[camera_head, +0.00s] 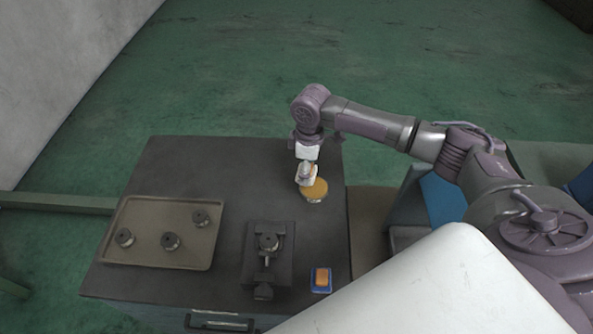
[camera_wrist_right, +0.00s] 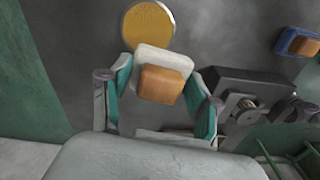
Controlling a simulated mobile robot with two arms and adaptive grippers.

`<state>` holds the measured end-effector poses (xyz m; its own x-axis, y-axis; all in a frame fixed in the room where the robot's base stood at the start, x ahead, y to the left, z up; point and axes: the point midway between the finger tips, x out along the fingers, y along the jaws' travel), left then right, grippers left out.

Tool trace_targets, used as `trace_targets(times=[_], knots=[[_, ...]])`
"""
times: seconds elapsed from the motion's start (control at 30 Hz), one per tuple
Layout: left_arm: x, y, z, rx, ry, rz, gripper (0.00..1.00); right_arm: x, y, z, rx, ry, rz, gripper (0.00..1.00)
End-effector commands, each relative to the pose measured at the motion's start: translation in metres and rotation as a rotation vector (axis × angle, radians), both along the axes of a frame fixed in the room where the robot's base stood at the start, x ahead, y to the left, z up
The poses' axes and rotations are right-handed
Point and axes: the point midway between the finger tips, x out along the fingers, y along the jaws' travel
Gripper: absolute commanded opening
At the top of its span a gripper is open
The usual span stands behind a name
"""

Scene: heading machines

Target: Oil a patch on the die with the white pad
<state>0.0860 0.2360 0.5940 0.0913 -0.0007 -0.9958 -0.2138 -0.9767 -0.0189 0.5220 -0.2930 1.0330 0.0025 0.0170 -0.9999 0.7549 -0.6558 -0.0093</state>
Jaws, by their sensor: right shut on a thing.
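My right gripper (camera_head: 308,167) is shut on the white pad (camera_head: 305,181), by its orange block-shaped grip. In the right wrist view the white pad (camera_wrist_right: 165,57) and its orange grip (camera_wrist_right: 161,84) sit between the teal fingers. The pad overlaps the edge of a round yellow-topped dish (camera_head: 316,190), which also shows in the wrist view (camera_wrist_right: 148,24); I cannot tell whether they touch. My left gripper is not in view.
A tray (camera_head: 150,262) with three round metal pieces lies on the left of the dark table (camera_head: 200,165). A blue pad with an orange grip (camera_head: 321,279) lies right of the fixture. The table's back left is clear.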

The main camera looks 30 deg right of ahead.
Motion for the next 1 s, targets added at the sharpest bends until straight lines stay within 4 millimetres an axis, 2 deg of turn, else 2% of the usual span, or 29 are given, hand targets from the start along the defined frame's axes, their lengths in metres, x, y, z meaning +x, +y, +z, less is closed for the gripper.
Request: trace_targets(times=[0.03, 0.1, 0.37, 0.57, 1.0], knots=[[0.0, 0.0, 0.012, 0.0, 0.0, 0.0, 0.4, 0.002, -0.009, 0.002, -0.004, 0.004, 0.034, 0.34], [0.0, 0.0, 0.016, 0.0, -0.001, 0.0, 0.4, 0.005, -0.018, -0.002, -0.009, 0.002, 0.085, 0.34], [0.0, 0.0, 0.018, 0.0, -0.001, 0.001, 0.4, 0.007, -0.033, -0.013, -0.018, 0.002, 0.167, 0.34], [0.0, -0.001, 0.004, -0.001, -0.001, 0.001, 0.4, 0.007, -0.033, -0.025, -0.018, 0.002, 0.167, 0.34], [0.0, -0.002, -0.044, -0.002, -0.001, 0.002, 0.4, 0.007, -0.033, -0.066, -0.02, 0.001, 0.166, 0.34]])
